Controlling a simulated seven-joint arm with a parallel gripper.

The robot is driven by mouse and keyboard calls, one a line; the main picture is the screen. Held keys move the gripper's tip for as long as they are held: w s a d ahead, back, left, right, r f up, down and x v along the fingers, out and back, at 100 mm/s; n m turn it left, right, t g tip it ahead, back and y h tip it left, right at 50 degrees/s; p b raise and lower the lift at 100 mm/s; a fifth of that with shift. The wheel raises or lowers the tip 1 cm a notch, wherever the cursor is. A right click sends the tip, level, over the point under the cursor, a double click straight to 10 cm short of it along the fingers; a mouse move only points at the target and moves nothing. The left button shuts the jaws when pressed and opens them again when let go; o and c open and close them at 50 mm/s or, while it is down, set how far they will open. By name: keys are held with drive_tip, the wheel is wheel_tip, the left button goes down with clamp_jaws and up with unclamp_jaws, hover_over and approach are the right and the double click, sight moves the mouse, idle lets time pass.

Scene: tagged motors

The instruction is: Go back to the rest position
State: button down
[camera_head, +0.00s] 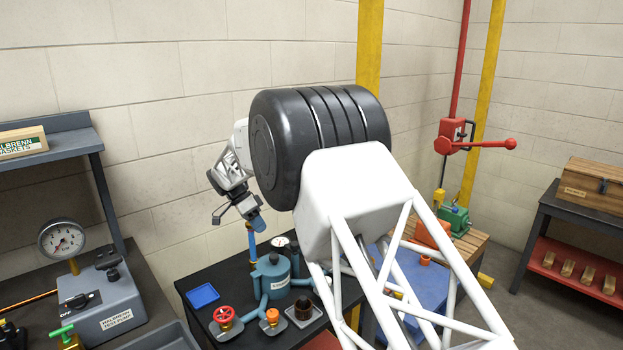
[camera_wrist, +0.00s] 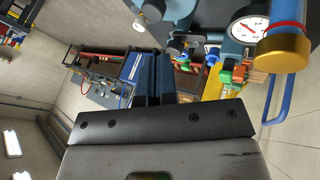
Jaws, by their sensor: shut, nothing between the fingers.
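My gripper (camera_head: 258,222) hangs beyond my large black arm joint in the head view, in front of the block wall and above the far left part of the black workbench (camera_head: 188,284). The joint hides part of my arm behind it. In the wrist view my gripper's two dark fingers (camera_wrist: 161,68) lie side by side, shut, with nothing held between them. A blue upright pipe with a brass collar (camera_wrist: 284,52) and a round gauge (camera_wrist: 249,30) appear to the right of the fingers there.
The bench holds a blue vessel (camera_head: 272,276), a red handwheel (camera_head: 224,315) and a blue tray (camera_head: 203,295). A grey test pump (camera_head: 106,306) with a gauge stands at left. A red lever press (camera_head: 455,137) and a wooden chest (camera_head: 597,184) stand at right. Open air surrounds my gripper's left side.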

drive_tip(key=s+d+r+n+y, duration=0.1)
drive_tip(key=s+d+r+n, duration=0.1)
drive_tip(key=s+d+r, duration=0.45)
drive_tip(key=s+d+r+n+t+y, duration=0.15)
drive_tip(key=s+d+r, duration=0.25)
drive_tip(key=s+d, duration=0.55)
drive_tip(key=s+d+r+n+y, duration=0.25)
drive_tip(key=s+d+r, duration=0.3)
drive_tip(key=d, duration=0.55)
drive_tip(key=s+d+f+n+t, duration=0.1)
drive_tip(key=s+d, duration=0.3)
drive_tip(key=s, duration=0.6)
drive_tip(key=s+d+f+n+t, duration=0.1)
drive_tip(key=s+d, duration=0.4)
drive_tip(key=s, duration=0.5)
drive_tip(key=s+d+f+n+t+y, duration=0.1)
drive_tip(key=s+d+f+n, duration=0.1)
drive_tip(key=s, duration=0.8)
drive_tip(key=shift+d+f+n, duration=0.15)
drive_tip(key=shift+d+n, duration=0.75)
drive_tip(key=shift+d, duration=0.25)
drive_tip(key=shift+w, duration=0.1)
